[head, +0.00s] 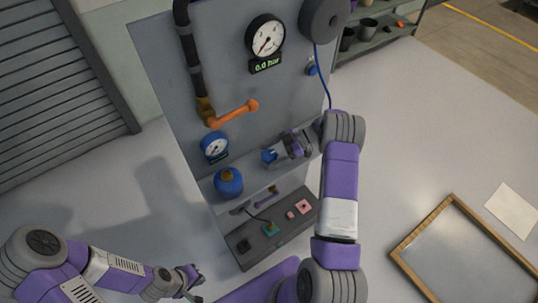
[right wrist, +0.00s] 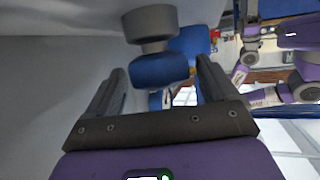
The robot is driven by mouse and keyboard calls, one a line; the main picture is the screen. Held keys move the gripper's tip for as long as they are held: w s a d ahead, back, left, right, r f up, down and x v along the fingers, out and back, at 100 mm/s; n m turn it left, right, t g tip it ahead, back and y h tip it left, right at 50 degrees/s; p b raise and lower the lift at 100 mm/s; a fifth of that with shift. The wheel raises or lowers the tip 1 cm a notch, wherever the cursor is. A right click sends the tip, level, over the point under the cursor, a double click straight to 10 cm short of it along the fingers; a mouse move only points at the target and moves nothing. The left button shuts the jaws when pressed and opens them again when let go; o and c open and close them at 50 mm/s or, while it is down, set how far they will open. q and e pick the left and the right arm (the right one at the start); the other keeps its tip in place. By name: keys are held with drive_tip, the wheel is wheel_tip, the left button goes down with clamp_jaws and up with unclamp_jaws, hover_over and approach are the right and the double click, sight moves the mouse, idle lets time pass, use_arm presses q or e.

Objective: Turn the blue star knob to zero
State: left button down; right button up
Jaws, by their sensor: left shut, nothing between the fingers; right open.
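The blue star knob (head: 268,156) is on the grey panel, mostly hidden at the tips of my right gripper (head: 277,154). In the right wrist view the blue knob (right wrist: 160,71) sits on a grey stem between the two fingers of my right gripper (right wrist: 160,82). The fingers are apart, with visible gaps to the knob; its star shape and pointer mark cannot be made out. The large dial gauge (head: 265,37) has a display (head: 265,64) reading 0.0 bar. My left gripper (head: 190,282) is shut and empty, low in the head view, away from the panel.
An orange lever (head: 233,113), a blue gauge (head: 214,147) and a blue round vessel (head: 229,183) are on the panel left of my right gripper. A grey box (head: 262,242) with coloured parts lies below. A wood-framed tray (head: 440,207) is right. The floor left is clear.

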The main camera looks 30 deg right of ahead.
drive_tip(key=v, duration=0.6)
drive_tip(key=shift+s+d+r, duration=0.1)
drive_tip(key=shift+d, duration=0.15)
